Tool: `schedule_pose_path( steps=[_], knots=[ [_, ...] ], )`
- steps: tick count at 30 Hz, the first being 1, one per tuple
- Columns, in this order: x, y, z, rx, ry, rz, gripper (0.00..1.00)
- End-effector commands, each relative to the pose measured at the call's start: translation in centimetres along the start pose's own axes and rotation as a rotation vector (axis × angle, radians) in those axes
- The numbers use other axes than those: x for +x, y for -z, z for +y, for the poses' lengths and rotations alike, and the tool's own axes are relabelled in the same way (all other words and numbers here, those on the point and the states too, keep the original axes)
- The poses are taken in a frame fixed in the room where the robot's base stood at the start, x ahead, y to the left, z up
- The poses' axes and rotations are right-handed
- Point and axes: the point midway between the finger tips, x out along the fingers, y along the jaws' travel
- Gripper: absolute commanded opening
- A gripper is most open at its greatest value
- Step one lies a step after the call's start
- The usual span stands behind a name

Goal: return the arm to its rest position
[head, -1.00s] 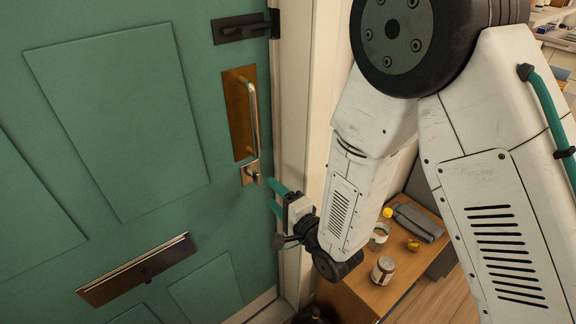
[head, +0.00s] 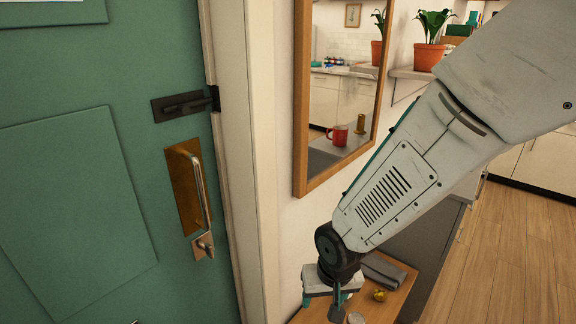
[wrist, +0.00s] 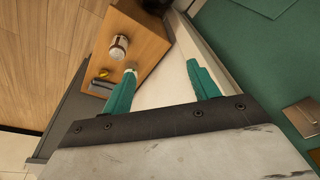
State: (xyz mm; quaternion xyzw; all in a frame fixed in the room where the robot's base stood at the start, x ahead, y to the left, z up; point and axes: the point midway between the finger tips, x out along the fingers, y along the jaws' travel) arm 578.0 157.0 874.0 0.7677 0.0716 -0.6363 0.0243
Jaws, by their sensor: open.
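My arm (head: 390,190) comes in from the upper right in the head view and slopes down to the left. My gripper (head: 328,303) hangs at its end, over the small wooden cabinet and apart from the green door. In the wrist view, the two teal fingers of my gripper (wrist: 161,68) stand well apart with nothing held between them. The left finger overlaps the cabinet top in that view; contact cannot be told.
The green door (head: 75,200) has a brass handle (head: 198,195) and a dark bolt (head: 185,105). A wood-framed mirror (head: 300,100) hangs beside it. The wooden cabinet (wrist: 139,28) bears a jar (wrist: 119,46) and a yellow item (wrist: 103,75). Wooden floor (head: 505,250) lies open at right.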

Motion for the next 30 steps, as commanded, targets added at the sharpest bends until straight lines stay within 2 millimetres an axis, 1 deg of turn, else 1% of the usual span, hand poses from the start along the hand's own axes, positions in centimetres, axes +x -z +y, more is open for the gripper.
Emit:
schedule_pose_path(
  steps=[1, 2, 3, 5, 6, 8, 9, 11, 12, 15, 18, 21, 26, 30],
  knots=[
    [-2.4, -0.6, 1.7, -0.015, -0.023, -0.036, 0.6],
    [-3.6, -1.1, 2.6, -0.028, -0.036, -0.064, 0.6],
    [-5.2, -1.9, 3.7, -0.042, -0.05, -0.1, 0.6],
    [-7.6, -3.2, 5.3, -0.059, -0.065, -0.15, 0.6],
    [-9.2, -4.1, 6.3, -0.069, -0.071, -0.181, 0.6],
    [-11.6, -5.4, 7.7, -0.078, -0.076, -0.221, 0.6],
    [-13.1, -6.4, 8.5, -0.081, -0.076, -0.244, 0.6],
    [-15.3, -7.8, 9.6, -0.08, -0.074, -0.271, 0.6],
    [-16.7, -8.8, 10.3, -0.076, -0.07, -0.283, 0.6],
    [-20.0, -10.9, 11.7, -0.052, -0.062, -0.29, 0.6],
    [-22.5, -12.6, 12.8, -0.001, -0.059, -0.257, 0.6],
    [-24.3, -13.1, 13.7, 0.052, -0.062, -0.18, 0.6],
    [-26.1, -13.5, 14.7, 0.109, -0.073, -0.089, 0.6],
    [-26.5, -13.6, 15.1, 0.131, -0.078, -0.069, 0.6]
  ],
)
